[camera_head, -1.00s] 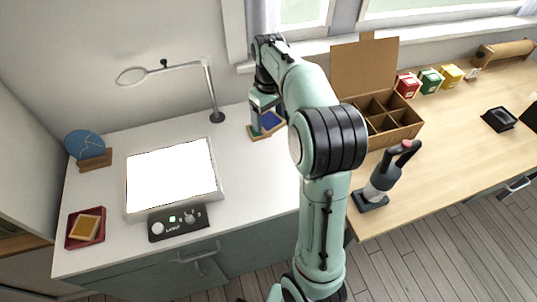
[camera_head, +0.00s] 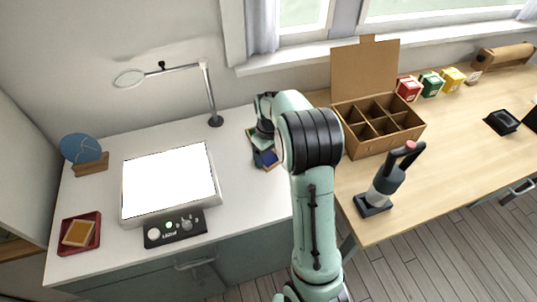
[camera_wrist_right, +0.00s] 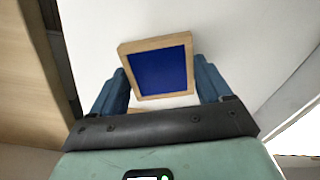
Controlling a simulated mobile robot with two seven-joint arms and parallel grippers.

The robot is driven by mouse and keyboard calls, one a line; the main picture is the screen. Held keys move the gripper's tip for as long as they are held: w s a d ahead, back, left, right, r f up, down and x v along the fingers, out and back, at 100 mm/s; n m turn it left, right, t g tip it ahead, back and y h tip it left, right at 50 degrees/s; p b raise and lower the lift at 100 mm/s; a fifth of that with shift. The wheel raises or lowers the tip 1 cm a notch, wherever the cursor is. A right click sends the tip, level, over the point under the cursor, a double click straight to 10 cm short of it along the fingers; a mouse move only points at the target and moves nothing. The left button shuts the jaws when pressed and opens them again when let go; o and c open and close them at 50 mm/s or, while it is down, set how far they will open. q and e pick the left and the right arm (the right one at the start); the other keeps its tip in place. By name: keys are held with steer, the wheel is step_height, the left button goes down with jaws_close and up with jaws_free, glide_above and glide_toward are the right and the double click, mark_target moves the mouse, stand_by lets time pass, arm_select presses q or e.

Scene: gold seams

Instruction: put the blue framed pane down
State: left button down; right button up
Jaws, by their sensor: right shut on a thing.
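The blue framed pane (camera_wrist_right: 162,72) is a dark blue square in a pale wood frame. It sits between the two fingers of my right gripper (camera_wrist_right: 163,86), which is shut on it. In the head view the pane (camera_head: 269,158) shows partly below my right gripper (camera_head: 264,146), over the white table right of the light panel. My wrist hides part of it there. I cannot tell whether the pane touches the table. My left gripper is not in view.
The lit panel (camera_head: 168,184) and a lamp stand (camera_head: 215,120) are to the left. A red tray (camera_head: 66,246) with an amber framed pane (camera_head: 79,233) lies front left. A divided cardboard box (camera_head: 351,144) stands to the right. White table (camera_head: 235,185) is bare beside the panel.

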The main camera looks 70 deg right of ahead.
mark_target(269, 158)
steer(key=o, duration=1.1)
steer(key=shift+f, duration=0.1)
step_height(269, 158, up, 12)
steer(key=shift+r+p, duration=0.2)
steer(key=shift+p, duration=0.7)
